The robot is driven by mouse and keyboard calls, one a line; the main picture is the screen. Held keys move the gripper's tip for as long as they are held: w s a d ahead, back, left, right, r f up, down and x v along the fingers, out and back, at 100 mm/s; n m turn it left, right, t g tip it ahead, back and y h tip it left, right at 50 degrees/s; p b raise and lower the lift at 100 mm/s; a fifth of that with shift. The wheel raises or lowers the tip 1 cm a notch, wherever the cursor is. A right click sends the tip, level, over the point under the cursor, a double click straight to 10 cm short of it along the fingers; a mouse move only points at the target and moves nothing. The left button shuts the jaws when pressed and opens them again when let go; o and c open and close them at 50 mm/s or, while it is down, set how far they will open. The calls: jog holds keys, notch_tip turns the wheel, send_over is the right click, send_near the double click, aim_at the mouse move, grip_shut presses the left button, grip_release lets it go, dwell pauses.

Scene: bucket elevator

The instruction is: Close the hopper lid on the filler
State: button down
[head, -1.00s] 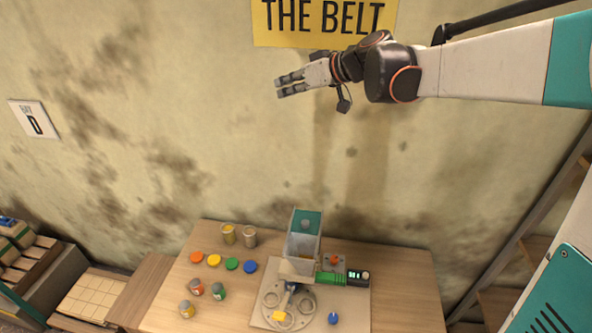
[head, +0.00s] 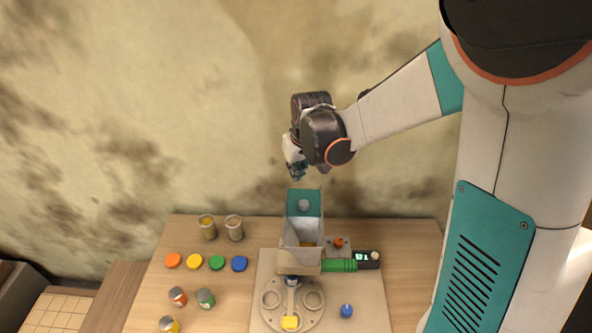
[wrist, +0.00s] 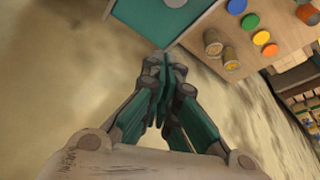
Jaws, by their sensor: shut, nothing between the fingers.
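The filler's grey hopper (head: 303,233) stands on the table with its top open and some yellowish stuff inside. Its teal lid (head: 294,204) is raised at the back, with a round grey knob (head: 304,205) on its face. The lid also shows at the top of the wrist view (wrist: 148,22), just beyond my fingertips. My gripper (head: 297,176) is shut and empty, pointing down near the wall. It is above and slightly behind the raised lid, apart from it in the head view. In the wrist view my gripper (wrist: 166,64) has its fingers together.
Coloured discs (head: 195,261), jars (head: 204,298) and two open tins (head: 208,228) stand to the left. The stained wall is close behind.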

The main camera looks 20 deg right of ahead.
aim_at(292, 192)
jog(key=x, duration=0.7)
jog(key=shift+b, duration=0.4)
jog(key=s, duration=0.3)
jog(key=shift+s+d+r, duration=0.15)
jog(key=shift+d+r, duration=0.05)
jog(key=shift+r, duration=0.1)
jog(key=shift+s+f, duration=0.1)
jog(key=shift+s, duration=0.25)
jog(key=s+a+b, duration=0.1)
jog(key=s+a, duration=0.2)
jog(key=s, duration=0.7)
jog(key=shift+a, duration=0.1)
